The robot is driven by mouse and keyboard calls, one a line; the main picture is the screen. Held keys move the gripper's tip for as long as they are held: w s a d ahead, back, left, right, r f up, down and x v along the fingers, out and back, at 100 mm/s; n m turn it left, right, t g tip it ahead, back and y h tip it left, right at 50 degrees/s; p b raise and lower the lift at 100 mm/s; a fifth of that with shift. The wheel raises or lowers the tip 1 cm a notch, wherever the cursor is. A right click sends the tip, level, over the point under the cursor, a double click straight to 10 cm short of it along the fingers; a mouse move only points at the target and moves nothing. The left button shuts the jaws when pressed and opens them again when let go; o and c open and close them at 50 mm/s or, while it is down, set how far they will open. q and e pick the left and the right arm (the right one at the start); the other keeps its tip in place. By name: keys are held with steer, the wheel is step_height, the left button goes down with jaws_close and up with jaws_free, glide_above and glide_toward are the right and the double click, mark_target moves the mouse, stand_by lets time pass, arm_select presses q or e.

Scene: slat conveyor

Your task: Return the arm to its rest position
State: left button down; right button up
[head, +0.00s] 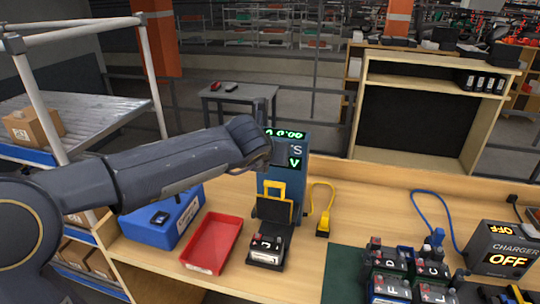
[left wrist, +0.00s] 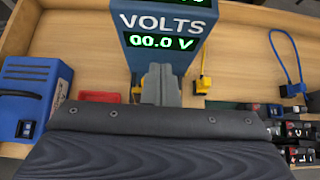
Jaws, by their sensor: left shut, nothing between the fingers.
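My left arm (head: 170,172) comes in from the left and is stretched out over the workbench. Its wrist end is in front of the blue volt tester (head: 272,185) and hides part of it. In the left wrist view my left gripper (left wrist: 161,85) is shut and empty, its grey fingers in front of the tester (left wrist: 140,62), below its "00.0 V" display. I cannot tell whether they touch it. My right gripper is not in view.
A battery marked J (head: 266,251) stands before the tester. A red tray (head: 213,243) and a blue box (head: 150,232) are left of it. Several batteries (head: 390,287) stand on a green mat (head: 342,288), near a charger (head: 503,250) reading OFF. A metal-framed rack (head: 150,75) stands at the left.

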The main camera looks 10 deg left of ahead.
arm_select(q)
steer(key=s+a+r+m+t+h+b, duration=0.1)
steer(key=s+a+r+m+t+b, duration=0.1)
steer(key=s+a+r+m+t, duration=0.45)
steer(key=s+d+f+m+g+h, duration=0.25)
steer(key=s+m+h, duration=0.2)
steer(key=m, duration=0.75)
steer(key=s+a+f+m+g+y+b, duration=0.2)
steer(key=s+f+m+g, duration=0.6)
steer(key=s+f+m, duration=0.7)
steer(key=s+a+f, duration=0.1)
steer(key=s+f, duration=0.5)
steer(key=s, duration=0.2)
steer(key=shift+s+f+g, duration=0.3)
steer(key=shift+g, duration=0.1)
steer(key=c, duration=2.1)
jaws_free()
